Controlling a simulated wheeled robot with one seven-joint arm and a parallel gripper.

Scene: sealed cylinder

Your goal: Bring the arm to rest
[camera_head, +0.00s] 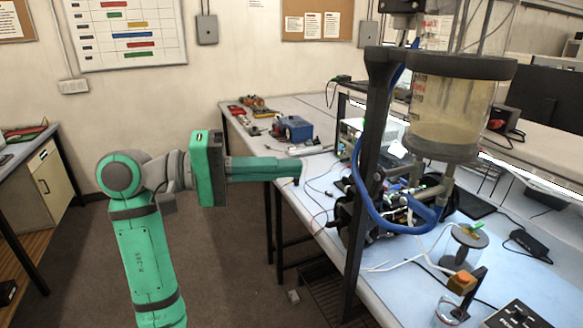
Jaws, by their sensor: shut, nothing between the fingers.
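My arm, green and grey, rises at the left of the head view and bends at a round joint. My gripper (296,168) points to the right, level, with its fingers shut and empty. It hangs in the air in front of the workbench edge, apart from the things on the bench. The sealed cylinder (447,113), clear with dark end rings and yellowish contents, stands upright at the right, well away from my gripper.
A dark upright post (371,170) with a blue hose (385,222) stands between my gripper and the cylinder. The workbench (345,245) carries cables, tools and a jar (462,250). A cabinet (50,178) stands at the left. The floor (225,265) beside my arm looks mostly clear.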

